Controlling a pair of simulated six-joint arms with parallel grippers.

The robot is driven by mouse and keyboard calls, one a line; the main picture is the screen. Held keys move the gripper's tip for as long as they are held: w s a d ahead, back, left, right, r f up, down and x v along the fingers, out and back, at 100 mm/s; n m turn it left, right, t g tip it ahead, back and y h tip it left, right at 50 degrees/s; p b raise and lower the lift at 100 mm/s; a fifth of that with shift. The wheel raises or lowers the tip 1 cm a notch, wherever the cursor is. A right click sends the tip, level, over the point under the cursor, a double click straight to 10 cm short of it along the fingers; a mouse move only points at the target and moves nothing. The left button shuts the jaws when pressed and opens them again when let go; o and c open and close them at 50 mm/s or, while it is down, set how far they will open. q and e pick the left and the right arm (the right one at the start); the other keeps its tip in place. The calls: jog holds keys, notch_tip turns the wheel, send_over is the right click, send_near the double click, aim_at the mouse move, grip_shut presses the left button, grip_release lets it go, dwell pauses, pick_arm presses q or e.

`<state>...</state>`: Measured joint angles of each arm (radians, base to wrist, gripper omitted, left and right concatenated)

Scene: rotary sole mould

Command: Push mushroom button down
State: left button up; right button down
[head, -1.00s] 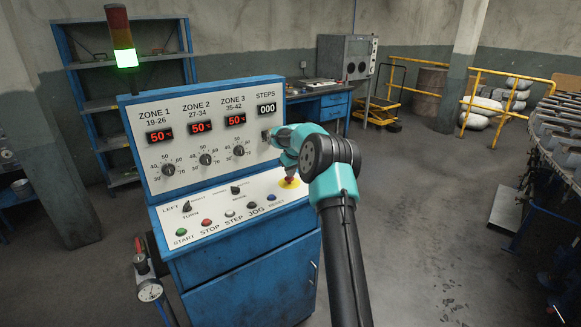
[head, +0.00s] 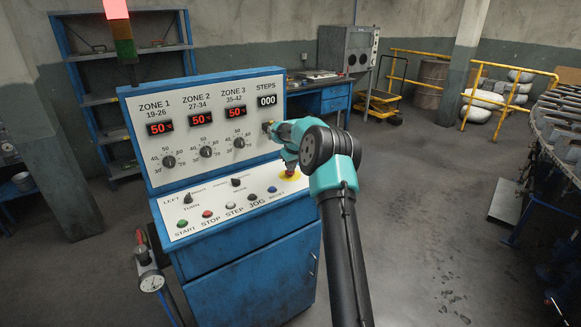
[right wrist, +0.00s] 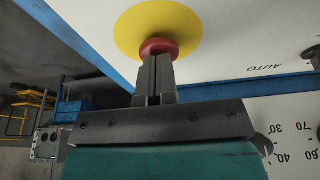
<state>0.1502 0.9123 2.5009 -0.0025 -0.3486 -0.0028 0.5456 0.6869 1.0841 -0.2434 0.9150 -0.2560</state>
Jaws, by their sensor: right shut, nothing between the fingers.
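The red mushroom button (right wrist: 158,47) sits on a round yellow plate (right wrist: 187,30) in the right wrist view. In the head view the yellow plate (head: 290,175) is at the right end of the console's sloped panel, and my right arm partly hides the button. My right gripper (right wrist: 156,58) is shut and empty. Its fingertips are on the red cap and seem to touch it. In the head view the fingers (head: 291,165) are small and mostly behind the teal wrist. My left gripper is not in view.
The blue console (head: 243,262) carries knobs, a STEPS display (head: 267,101) and a row of small buttons (head: 230,207). A signal tower (head: 120,28) stands behind it with its red top lamp lit. A pressure gauge (head: 151,282) hangs on the console's left side. Open floor lies to the right.

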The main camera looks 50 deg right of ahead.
jog(key=w+d+v, duration=0.1)
jog(key=v, duration=1.2)
jog(key=shift+a+r, duration=0.35)
jog(key=shift+r, duration=0.2)
jog(key=shift+s+f, duration=0.1)
